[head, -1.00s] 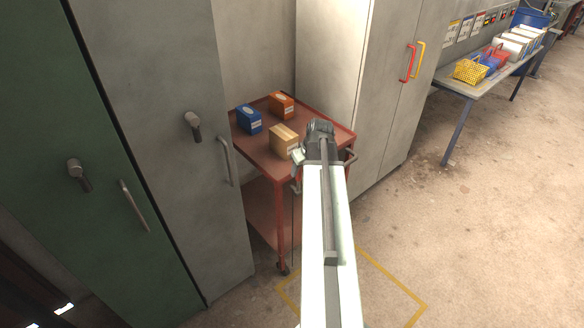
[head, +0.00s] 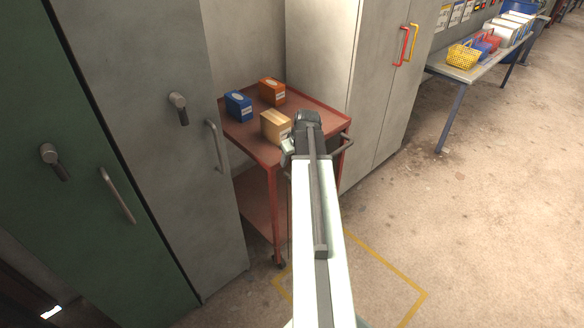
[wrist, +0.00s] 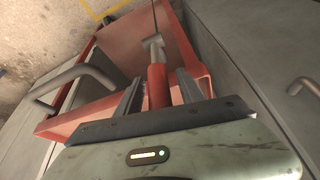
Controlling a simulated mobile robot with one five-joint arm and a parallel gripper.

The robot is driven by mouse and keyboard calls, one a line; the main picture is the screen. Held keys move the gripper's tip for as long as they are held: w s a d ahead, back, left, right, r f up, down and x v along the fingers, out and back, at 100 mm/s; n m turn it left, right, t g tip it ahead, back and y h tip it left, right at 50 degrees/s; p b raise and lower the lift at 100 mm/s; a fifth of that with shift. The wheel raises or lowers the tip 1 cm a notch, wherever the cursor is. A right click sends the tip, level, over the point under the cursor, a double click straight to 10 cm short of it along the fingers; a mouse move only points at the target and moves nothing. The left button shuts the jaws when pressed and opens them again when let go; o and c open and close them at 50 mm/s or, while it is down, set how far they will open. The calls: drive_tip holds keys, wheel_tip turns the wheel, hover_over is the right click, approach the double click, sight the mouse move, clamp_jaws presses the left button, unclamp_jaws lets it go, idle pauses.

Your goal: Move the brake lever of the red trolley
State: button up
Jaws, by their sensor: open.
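The red trolley (head: 272,158) stands between the cabinets. My gripper (wrist: 160,88) is open at its near end, with one finger on each side of the lever's red grip in the wrist view. The brake lever (wrist: 157,82) has a red grip and a grey T-shaped piece beyond it. I cannot tell whether the fingers touch the grip. In the head view my arm hides the lever and the finger tips. The trolley's grey push handle (wrist: 72,76) is left of the fingers in the wrist view.
A blue box (head: 238,105), an orange box (head: 271,91) and a tan box (head: 275,125) stand on the trolley top. A grey cabinet (head: 165,130) is close on the left, another (head: 345,75) behind right. Open floor (head: 470,210) lies right, with a yellow outline nearby.

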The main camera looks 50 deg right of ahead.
drive_tip(key=shift+f, duration=0.15)
clamp_jaws()
idle(1.4)
